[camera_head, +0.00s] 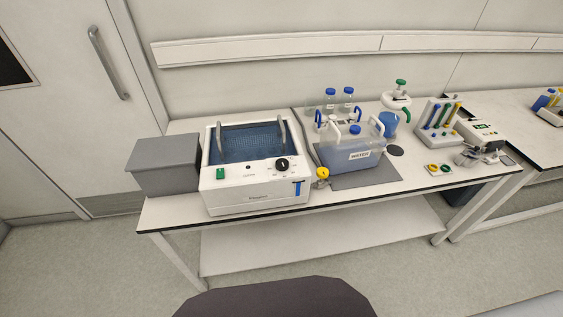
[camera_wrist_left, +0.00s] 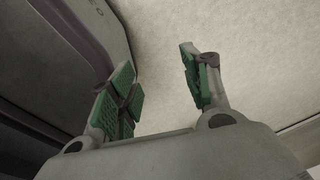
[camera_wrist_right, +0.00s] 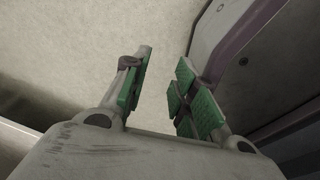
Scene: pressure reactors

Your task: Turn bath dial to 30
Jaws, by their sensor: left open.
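The white bath (camera_head: 255,198) stands on the left part of the bench in the head view, with a blue-lined basin holding a mesh basket. Its black round dial (camera_head: 283,164) is on the sloped front panel, right of centre; its exact setting is too small to read. My left gripper (camera_wrist_left: 160,85) shows in the left wrist view, open and empty over the floor. My right gripper (camera_wrist_right: 162,88) shows in the right wrist view, its fingers apart with nothing between them. Neither gripper shows in the head view, and both are away from the bath.
A grey box (camera_head: 165,165) stands left of the bath. A green switch (camera_head: 220,174) and a blue-handled drain tap (camera_head: 298,187) are on the bath's front. A water container (camera_head: 352,155) stands to the right on a grey mat (camera_head: 372,178). The floor before the bench is clear.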

